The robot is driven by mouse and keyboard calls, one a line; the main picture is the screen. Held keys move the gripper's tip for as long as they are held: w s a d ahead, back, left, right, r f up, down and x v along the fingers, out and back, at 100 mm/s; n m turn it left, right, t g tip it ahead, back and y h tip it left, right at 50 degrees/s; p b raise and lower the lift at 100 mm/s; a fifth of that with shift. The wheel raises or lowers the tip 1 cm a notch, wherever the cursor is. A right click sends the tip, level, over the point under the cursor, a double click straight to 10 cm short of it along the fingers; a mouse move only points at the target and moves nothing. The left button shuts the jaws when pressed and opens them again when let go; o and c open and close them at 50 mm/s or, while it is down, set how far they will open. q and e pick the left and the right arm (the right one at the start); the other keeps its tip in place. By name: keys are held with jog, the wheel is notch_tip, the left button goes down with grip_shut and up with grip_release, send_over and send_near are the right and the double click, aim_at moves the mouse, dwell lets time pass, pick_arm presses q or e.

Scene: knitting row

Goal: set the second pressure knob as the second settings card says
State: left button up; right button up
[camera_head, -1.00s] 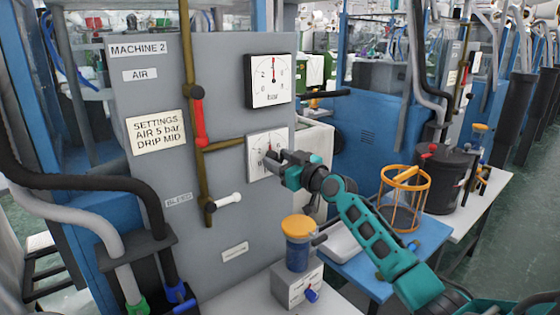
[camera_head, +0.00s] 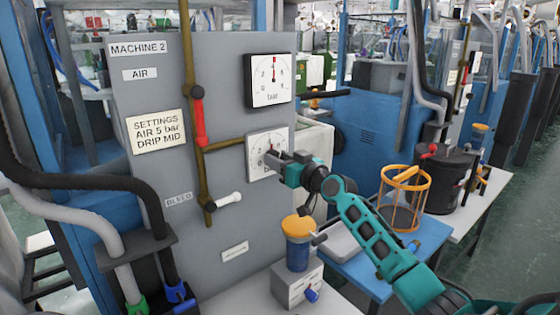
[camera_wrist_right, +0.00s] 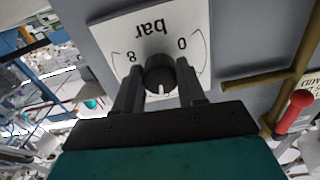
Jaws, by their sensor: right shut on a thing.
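The settings card (camera_head: 156,132) on the grey Machine 2 panel reads "SETTINGS AIR 5 bar DRIP MID". The pressure knob (camera_wrist_right: 160,74) is dark and round, in the middle of the lower white dial plate (camera_head: 256,139). In the right wrist view, upside down, its white mark points away from the word "bar", between the 0 and 8 ends. My right gripper (camera_wrist_right: 158,88) is shut on the knob, one finger on each side. In the head view, my right gripper (camera_head: 273,157) hides much of the knob. My left gripper is not in view.
The upper bar gauge (camera_head: 269,80) has a red needle pointing about straight up. A red-handled valve (camera_head: 199,120) and a white bleed handle (camera_head: 228,199) stick out left of the dial. A yellow-capped blue jar (camera_head: 297,245) stands below, near my right arm.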

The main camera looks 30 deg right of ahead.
jog(key=shift+m, duration=1.6)
jog(key=o, duration=1.1)
jog(key=shift+c, duration=0.2)
jog(key=s+d, duration=0.1)
jog(key=s, duration=1.2)
jog(key=shift+d, duration=0.15)
jog(key=shift+w+f, duration=0.1)
